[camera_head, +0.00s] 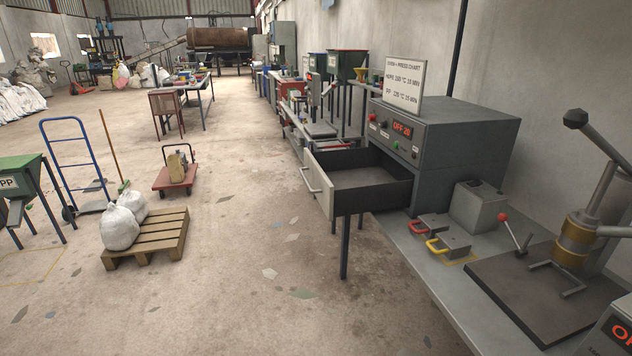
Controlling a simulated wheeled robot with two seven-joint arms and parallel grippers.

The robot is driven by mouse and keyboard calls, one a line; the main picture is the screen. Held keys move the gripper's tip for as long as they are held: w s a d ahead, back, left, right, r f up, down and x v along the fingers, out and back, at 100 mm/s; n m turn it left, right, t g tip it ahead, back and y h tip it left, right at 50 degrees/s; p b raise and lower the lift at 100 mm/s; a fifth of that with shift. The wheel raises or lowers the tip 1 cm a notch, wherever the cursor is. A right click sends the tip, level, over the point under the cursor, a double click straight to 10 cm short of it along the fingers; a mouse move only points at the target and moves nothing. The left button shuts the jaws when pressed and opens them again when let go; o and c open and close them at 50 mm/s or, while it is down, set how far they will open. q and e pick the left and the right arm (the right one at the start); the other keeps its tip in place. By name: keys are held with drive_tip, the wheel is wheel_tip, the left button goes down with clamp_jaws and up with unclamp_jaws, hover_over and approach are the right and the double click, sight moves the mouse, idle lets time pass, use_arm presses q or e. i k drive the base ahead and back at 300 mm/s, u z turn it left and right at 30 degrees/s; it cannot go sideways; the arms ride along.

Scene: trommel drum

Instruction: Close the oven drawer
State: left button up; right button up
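The oven (445,135) is a dark grey box on the bench at the right, with a red "OFF 20" display on its front. Its drawer (352,178) is pulled well out toward the left, and its inside looks empty. The drawer has a pale front panel with a light bar handle (310,181). Neither of my grippers shows in the head view.
The grey bench (423,262) runs along the right, carrying red- and yellow-handled moulds (446,246) and a lever press (575,240). A pallet with white sacks (150,240) stands at the left. The floor (250,270) before the drawer is clear.

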sight(350, 180)
drive_tip(key=u, duration=0.15)
drive_tip(key=i, duration=2.6)
drive_tip(key=z, duration=0.5)
